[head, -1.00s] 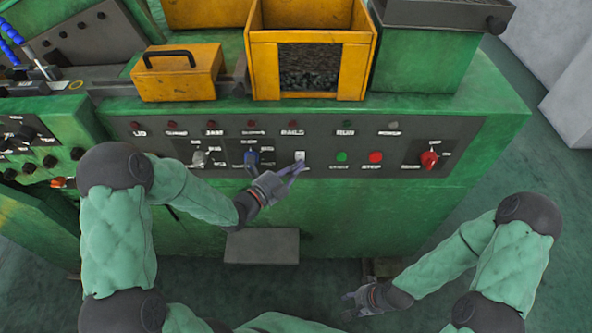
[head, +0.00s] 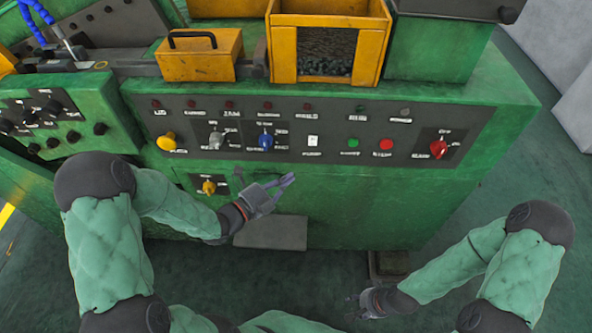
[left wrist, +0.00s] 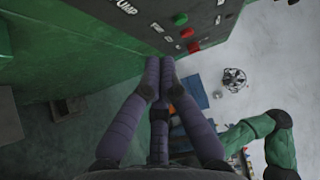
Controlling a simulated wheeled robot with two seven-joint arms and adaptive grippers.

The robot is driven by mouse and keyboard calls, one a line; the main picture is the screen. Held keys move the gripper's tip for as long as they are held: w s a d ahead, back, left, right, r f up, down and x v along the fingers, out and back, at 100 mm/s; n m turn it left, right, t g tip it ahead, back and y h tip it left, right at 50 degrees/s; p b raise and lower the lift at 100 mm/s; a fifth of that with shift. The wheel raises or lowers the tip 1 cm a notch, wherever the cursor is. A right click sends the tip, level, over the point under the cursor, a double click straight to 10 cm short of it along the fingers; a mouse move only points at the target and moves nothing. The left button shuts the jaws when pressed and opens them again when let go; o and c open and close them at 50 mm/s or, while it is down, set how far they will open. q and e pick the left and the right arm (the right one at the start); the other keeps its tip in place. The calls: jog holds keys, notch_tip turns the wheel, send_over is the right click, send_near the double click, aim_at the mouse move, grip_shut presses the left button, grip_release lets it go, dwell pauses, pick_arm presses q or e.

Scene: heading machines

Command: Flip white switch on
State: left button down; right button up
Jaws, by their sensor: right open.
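The white switch (head: 313,141) is a small upright rocker on the grey control panel (head: 330,113) of the green machine, with a label beneath it. It is unobstructed in the head view, but its tilt is too small to tell. My left gripper (head: 288,179) is below and left of the switch, apart from it, with its fingers drawn together and empty. In the left wrist view its fingers (left wrist: 160,65) point toward the panel's lower edge, and the switch is not visible. My right gripper (head: 355,305) is low in front of the machine, open and empty.
Right of the switch are a green button (head: 353,143), a red button (head: 386,145) and a red knob (head: 438,149). A blue knob (head: 265,141) is left of it. A grey step (head: 272,233) juts out below my left gripper.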

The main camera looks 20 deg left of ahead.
pick_arm(q)
jog(key=shift+s+a, duration=0.3)
jog(key=shift+s, duration=0.35)
jog(key=d+f+n+g+y, duration=0.2)
jog(key=f+n+g, duration=0.1)
jog(key=f+n, duration=0.5)
jog(key=d+f+n+g+y, duration=0.25)
jog(key=f+n, duration=0.35)
jog(key=f, duration=0.4)
jog(key=s+d+f+n+g, duration=0.3)
jog(key=s+f+n+g, duration=0.2)
jog(key=s, duration=0.3)
jog(key=s+d+f+n+g, duration=0.3)
jog(key=s+f+n+g, duration=0.1)
jog(key=s+f+n, duration=0.3)
jog(key=shift+s+f+g, duration=0.15)
jog(key=shift+s+g, duration=0.2)
jog(key=shift+s, duration=0.45)
